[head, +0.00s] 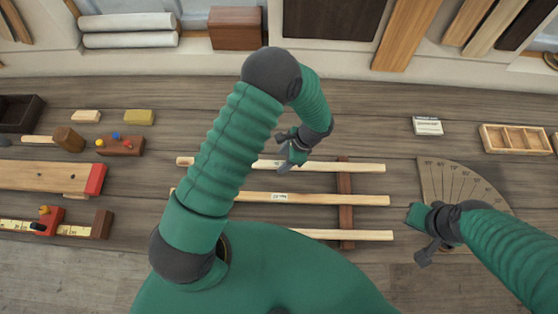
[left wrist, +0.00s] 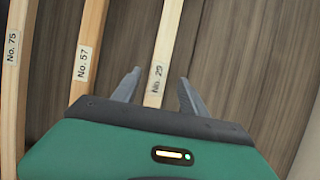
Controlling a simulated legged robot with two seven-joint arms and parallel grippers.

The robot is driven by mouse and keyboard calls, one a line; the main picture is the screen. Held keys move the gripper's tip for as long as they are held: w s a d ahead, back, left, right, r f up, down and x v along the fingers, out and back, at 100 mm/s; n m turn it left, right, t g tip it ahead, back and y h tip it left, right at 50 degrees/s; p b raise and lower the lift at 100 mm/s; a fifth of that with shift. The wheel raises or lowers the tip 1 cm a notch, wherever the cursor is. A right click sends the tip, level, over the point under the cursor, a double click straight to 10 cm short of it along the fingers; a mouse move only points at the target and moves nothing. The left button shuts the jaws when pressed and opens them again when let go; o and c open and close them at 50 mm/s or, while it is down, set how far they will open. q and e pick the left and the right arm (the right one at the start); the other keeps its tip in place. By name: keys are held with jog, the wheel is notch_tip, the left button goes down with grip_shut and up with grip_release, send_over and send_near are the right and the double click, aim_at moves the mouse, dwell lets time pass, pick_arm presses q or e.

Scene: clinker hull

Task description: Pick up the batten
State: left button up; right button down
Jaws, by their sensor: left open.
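Three pale wooden battens lie side by side: a far one (head: 355,167), a middle one (head: 340,199) and a near one (head: 360,235). In the left wrist view they bear paper labels: No. 75 (left wrist: 14,70), No. 57 (left wrist: 87,40) and one reading about No. 29 (left wrist: 167,35), its last digit unclear. My left gripper (head: 287,157) is at the far batten. In the left wrist view my open left gripper (left wrist: 158,92) has a finger on each side of the No. 29 batten, not closed on it. My right gripper (head: 428,232) is right of the battens, its jaws unclear.
A dark crosspiece (head: 345,182) lies under the battens. A fan-shaped board (head: 455,182) is at the right, with a compartment tray (head: 515,139) beyond. A mallet (head: 68,139), small blocks and a red-ended plank (head: 45,176) lie at the left.

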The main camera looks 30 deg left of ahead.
pick_arm(q)
jog(key=shift+s+f, duration=0.2)
jog(key=shift+f, duration=0.3)
jog(key=shift+d+f, duration=0.15)
jog(key=shift+f, duration=0.1)
jog(key=shift+d, duration=0.15)
jog(key=shift+a, duration=0.5)
grip_shut()
jog(key=shift+d, duration=0.15)
